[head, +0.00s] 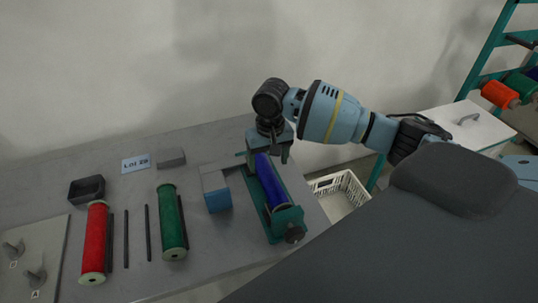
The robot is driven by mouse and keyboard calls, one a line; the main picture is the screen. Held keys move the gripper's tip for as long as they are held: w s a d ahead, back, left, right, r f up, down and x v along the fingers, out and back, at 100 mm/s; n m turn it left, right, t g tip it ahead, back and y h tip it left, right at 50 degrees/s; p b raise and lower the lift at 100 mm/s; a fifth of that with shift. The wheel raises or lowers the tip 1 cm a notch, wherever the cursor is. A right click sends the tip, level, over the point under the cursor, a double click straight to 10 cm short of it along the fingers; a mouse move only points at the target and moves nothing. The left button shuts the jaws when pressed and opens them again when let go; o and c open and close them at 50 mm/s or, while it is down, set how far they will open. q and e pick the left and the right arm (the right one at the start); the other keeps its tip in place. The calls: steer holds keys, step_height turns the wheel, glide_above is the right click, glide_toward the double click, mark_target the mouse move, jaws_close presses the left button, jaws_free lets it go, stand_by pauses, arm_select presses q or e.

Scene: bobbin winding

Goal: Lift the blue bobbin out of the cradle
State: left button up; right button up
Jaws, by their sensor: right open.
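The blue bobbin (271,183) lies in the teal cradle (281,222) near the right end of the grey table. A dark round knob shows at the cradle's near end. My right gripper (273,153) points down over the bobbin's far end. It is open, and its fingers are small and partly hidden, so I cannot tell whether they touch the bobbin. My left gripper is not in view.
A red bobbin (95,240) and a green bobbin (172,225) lie to the left, with thin dark rods near them. A blue-grey block (217,199) stands just left of the cradle. A white basket (339,196) is beyond the table's right edge.

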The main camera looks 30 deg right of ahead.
mark_target(268, 172)
step_height(268, 172, down, 5)
steer(key=shift+a+f, duration=0.1)
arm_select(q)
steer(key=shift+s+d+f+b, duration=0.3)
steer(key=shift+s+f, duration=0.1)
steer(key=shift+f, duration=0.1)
arm_select(e)
steer(key=shift+f, duration=0.75)
